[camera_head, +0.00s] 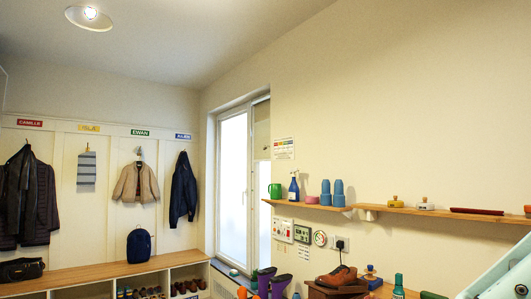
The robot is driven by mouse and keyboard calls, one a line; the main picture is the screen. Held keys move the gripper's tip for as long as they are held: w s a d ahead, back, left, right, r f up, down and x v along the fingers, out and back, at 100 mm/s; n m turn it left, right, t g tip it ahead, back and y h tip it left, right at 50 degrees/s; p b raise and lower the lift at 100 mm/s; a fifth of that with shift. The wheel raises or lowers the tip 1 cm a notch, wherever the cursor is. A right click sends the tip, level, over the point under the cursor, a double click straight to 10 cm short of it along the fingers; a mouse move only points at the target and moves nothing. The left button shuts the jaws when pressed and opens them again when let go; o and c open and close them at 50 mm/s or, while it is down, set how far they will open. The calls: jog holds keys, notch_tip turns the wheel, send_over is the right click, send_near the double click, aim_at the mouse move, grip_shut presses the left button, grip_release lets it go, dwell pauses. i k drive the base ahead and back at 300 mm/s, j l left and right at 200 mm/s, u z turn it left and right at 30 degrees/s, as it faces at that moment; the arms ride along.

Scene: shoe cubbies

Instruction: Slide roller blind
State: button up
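The window (233,185) stands in the right wall near the far corner, with bright frosted panes in a white frame. A beige panel that looks like the roller blind (262,141) hangs over the upper part of the right-hand pane. Its lower edge ends well above the sill, and the pane below it is bare. It is seen at a steep angle, so its cord or pull cannot be made out. My gripper is not in view. A pale green and white part at the lower right corner may be my arm.
A wooden wall shelf (310,206) with blue cups and bottles juts out right of the window. Boots (266,279) and a brown shoe (336,276) stand below. A bench with cubbies (99,276) and hung coats line the far wall.

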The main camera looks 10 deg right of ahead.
aim_at(262, 146)
jog(key=i+j+u, duration=0.65)
jog(key=i, duration=0.35)
jog(key=i+j+u, duration=0.3)
jog(key=i, duration=0.2)
jog(key=i+l+u, duration=0.1)
jog(key=i, duration=1.85)
jog(key=i+z, duration=0.25)
jog(key=i, duration=0.4)
jog(key=i+j+z, duration=0.2)
jog(key=i, duration=0.4)
jog(key=i+j+z, duration=0.1)
jog(key=i+z, duration=0.15)
jog(key=i, duration=0.4)
